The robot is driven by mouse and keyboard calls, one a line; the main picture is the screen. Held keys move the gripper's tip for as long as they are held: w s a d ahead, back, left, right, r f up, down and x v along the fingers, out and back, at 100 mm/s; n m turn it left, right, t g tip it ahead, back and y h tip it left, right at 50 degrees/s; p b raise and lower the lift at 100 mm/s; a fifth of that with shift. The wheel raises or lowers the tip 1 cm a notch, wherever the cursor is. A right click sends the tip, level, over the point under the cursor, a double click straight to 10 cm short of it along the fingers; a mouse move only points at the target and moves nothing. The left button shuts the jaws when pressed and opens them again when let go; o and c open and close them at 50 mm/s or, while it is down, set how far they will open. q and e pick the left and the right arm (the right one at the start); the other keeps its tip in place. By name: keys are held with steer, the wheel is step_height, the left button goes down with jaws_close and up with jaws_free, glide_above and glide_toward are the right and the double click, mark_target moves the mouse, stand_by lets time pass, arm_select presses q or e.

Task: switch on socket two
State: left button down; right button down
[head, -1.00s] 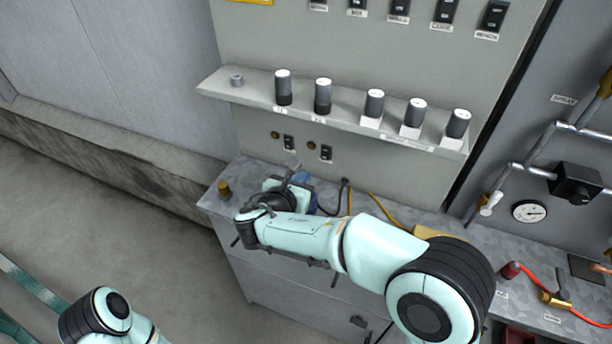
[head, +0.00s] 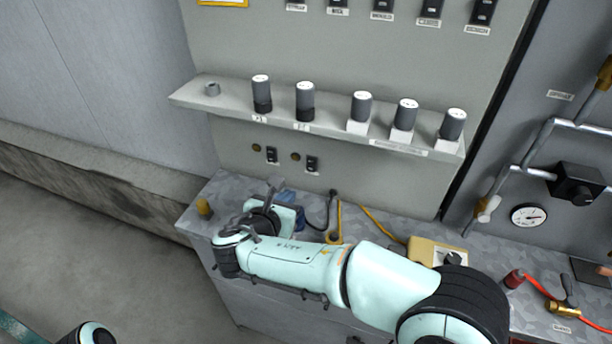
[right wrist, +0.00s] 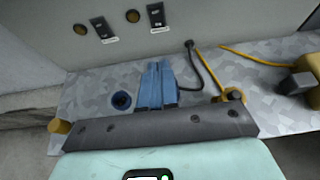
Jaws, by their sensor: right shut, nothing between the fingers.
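Two black switches sit low on the grey panel, the left switch (head: 271,155) and the right switch (head: 312,164). Each has a round brass socket to its left, the left socket (head: 256,147) and the right socket (head: 295,157). In the right wrist view, the left switch (right wrist: 103,29) and right switch (right wrist: 156,15) show at the top. Their labels are too small to read. My right gripper (head: 289,197) is low over the bench, below and apart from the switches. Its blue fingers (right wrist: 158,80) are together and empty. My left gripper is out of view.
A shelf (head: 190,95) with several grey cylinders juts out above the switches. The bench (head: 390,225) carries a brass cylinder (head: 204,207), black and yellow cables, and a yellow box (head: 436,251). Pipes and a gauge (head: 529,215) stand at the right.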

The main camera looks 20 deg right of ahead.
mark_target(311, 170)
steer(key=x, duration=0.9)
steer(key=r+x, duration=0.1)
steer(key=x, duration=0.4)
steer(key=shift+w+d+p, duration=0.2)
steer(key=shift+p, duration=0.2)
steer(key=shift+b, duration=0.45)
steer(key=shift+w, duration=0.1)
steer(key=shift+r, duration=0.15)
